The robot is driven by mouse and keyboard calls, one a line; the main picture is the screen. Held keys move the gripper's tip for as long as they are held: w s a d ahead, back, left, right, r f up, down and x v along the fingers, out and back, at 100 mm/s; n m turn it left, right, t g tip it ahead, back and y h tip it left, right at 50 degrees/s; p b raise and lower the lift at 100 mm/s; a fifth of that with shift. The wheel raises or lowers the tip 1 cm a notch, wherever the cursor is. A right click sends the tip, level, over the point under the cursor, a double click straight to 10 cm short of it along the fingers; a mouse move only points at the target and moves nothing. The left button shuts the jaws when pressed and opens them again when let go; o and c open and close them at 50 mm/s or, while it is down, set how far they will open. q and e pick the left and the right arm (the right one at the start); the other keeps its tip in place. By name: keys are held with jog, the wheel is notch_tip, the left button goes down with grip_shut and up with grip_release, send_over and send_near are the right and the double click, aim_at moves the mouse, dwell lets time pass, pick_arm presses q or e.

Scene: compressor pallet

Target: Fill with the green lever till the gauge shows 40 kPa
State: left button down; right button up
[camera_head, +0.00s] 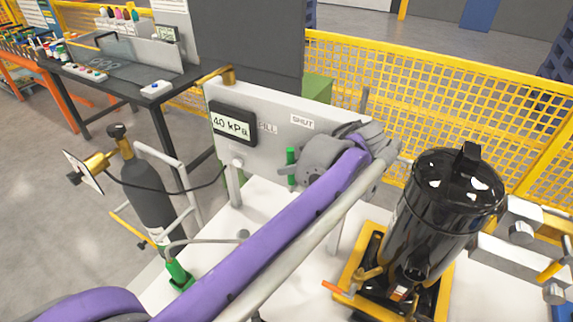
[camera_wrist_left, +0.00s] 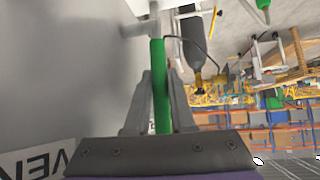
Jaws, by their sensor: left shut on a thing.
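The grey panel (camera_head: 335,118) carries a digital gauge (camera_head: 233,124) that reads 40 kPa. FILL and SHUT labels show on it; the wrist view shows part of another label (camera_wrist_left: 35,163) reading "VEN". The green lever (camera_head: 291,163) stands about upright in front of the panel, below and between the FILL and SHUT labels. My left gripper (camera_head: 300,174) is at the lever, its arm crossing in front of the panel. In the left wrist view the green lever (camera_wrist_left: 161,75) runs between the fingers, which are shut on it. My right gripper is not in view.
A black tank (camera_head: 440,215) stands on a yellow base at the right. A dark gas cylinder (camera_head: 150,195) with a hose stands left of the panel. A dark bench (camera_head: 120,85) is behind left, and yellow mesh fencing (camera_head: 430,90) runs behind the panel.

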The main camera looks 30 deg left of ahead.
pick_arm(q)
jog(key=shift+d, duration=0.1)
dwell(0.5)
jog(key=c, duration=0.8)
grip_release()
jog(key=shift+o, duration=0.2)
jog(key=shift+d+r, duration=0.1)
jog(key=v, duration=1)
jog(key=shift+d+p, duration=0.35)
jog(key=shift+s, duration=0.1)
jog(key=s+a+f+m+t+h+p, duration=0.1)
jog(key=s+f+m+h, duration=0.3)
jog(key=s+f+m, duration=0.3)
jog(key=s+a+f+m+t+h+p, duration=0.1)
jog(key=s+f+m+h, duration=0.4)
jog(key=s+f, duration=0.6)
notch_tip(320, 180, down, 5)
jog(key=a+m+p, duration=0.1)
jog(key=m, duration=0.1)
jog(key=shift+s+a+m+t+p, duration=0.2)
jog(key=shift+m+t+p, duration=0.1)
jog(key=shift+m+t, duration=0.1)
